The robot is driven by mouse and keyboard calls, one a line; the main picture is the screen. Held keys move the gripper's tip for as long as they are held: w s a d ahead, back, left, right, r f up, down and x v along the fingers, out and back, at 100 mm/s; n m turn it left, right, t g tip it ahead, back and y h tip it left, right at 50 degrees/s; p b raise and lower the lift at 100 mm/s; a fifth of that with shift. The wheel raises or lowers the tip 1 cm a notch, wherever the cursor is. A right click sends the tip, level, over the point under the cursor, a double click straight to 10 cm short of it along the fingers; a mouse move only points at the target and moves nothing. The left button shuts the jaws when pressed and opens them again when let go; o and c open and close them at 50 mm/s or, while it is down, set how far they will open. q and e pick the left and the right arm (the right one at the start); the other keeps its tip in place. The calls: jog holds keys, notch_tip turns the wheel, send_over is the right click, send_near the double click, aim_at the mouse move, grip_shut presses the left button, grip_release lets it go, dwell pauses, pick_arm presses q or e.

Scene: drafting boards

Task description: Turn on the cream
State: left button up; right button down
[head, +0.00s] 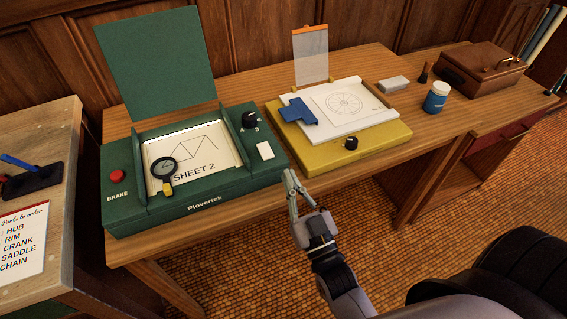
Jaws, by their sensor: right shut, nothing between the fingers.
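A cream square switch (265,151) sits on the right side of the green drafting board (235,182), whose front is marked "Plovertek". I cannot tell from its face whether the switch is on or off. A black knob (250,120) stands just behind it, and a red button (118,176) above the word BRAKE is at the board's left. My right gripper (288,173) is shut and empty, near the board's front right corner, in front of and right of the switch. It looks apart from the switch. My left gripper is out of view.
A magnifier (164,171) lies on the board's sheet. A yellow drafting board (392,137) with its own black knob (351,143) stands to the right. A side table (50,125) is at left.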

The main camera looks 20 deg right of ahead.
jog(key=shift+v, duration=1.2)
